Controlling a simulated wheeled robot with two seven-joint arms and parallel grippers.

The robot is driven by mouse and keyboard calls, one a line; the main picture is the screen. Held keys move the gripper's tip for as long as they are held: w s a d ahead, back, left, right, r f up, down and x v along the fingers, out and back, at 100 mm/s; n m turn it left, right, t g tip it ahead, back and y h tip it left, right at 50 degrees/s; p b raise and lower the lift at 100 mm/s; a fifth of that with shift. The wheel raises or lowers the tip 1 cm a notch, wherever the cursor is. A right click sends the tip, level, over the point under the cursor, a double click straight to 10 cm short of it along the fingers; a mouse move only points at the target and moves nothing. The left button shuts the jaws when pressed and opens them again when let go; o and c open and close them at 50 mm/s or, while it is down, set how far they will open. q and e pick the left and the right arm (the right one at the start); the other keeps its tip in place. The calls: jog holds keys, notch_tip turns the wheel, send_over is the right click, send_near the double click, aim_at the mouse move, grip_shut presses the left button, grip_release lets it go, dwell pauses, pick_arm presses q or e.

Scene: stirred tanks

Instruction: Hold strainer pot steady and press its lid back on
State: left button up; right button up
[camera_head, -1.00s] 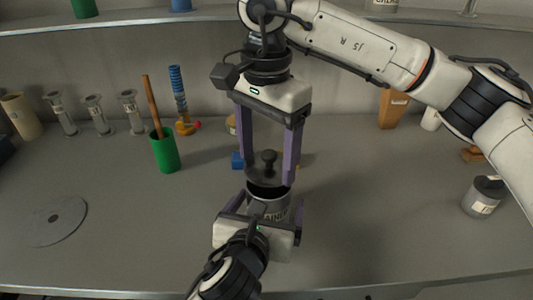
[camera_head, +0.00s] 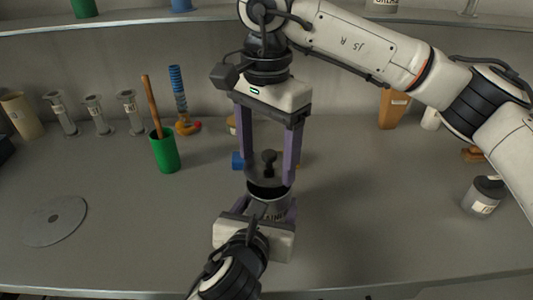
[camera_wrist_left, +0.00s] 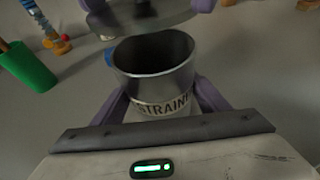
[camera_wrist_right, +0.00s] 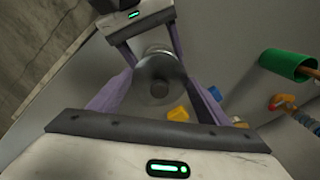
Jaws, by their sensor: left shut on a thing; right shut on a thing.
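The strainer pot (camera_head: 262,208) stands upright on the grey worktop, a dark metal cup with a printed label, its mouth open. It also shows in the left wrist view (camera_wrist_left: 160,85). My left gripper (camera_head: 268,204) is shut on the pot from the front, one finger on each side. The round grey lid (camera_head: 264,174), with a dark knob on top, is just above the pot's mouth, with a gap seen in the left wrist view (camera_wrist_left: 143,17). My right gripper (camera_head: 269,180) points down and is shut on the lid; the right wrist view shows the lid (camera_wrist_right: 158,78) between its fingers.
A green cup (camera_head: 165,155) with a brown stick stands to the left. A flat grey disc (camera_head: 54,221) lies at far left. A blue object (camera_head: 237,160) lies close behind the pot. A labelled jar (camera_head: 483,197) stands at right.

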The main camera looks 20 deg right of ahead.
aim_at(265, 167)
dwell(0.3)
notch_tip(265, 167, up, 2)
jog(key=m, duration=0.3)
jog(key=shift+w+r+m, duration=0.15)
jog(key=shift+m, duration=0.25)
jog(key=shift+r+m, duration=0.45)
jog(key=shift+m, duration=0.65)
jog(key=shift+f, duration=3.05)
jog(key=shift+f, duration=0.2)
jog(key=o, duration=1.3)
jog(key=shift+o, duration=0.2)
jog(key=shift+r, duration=3.55)
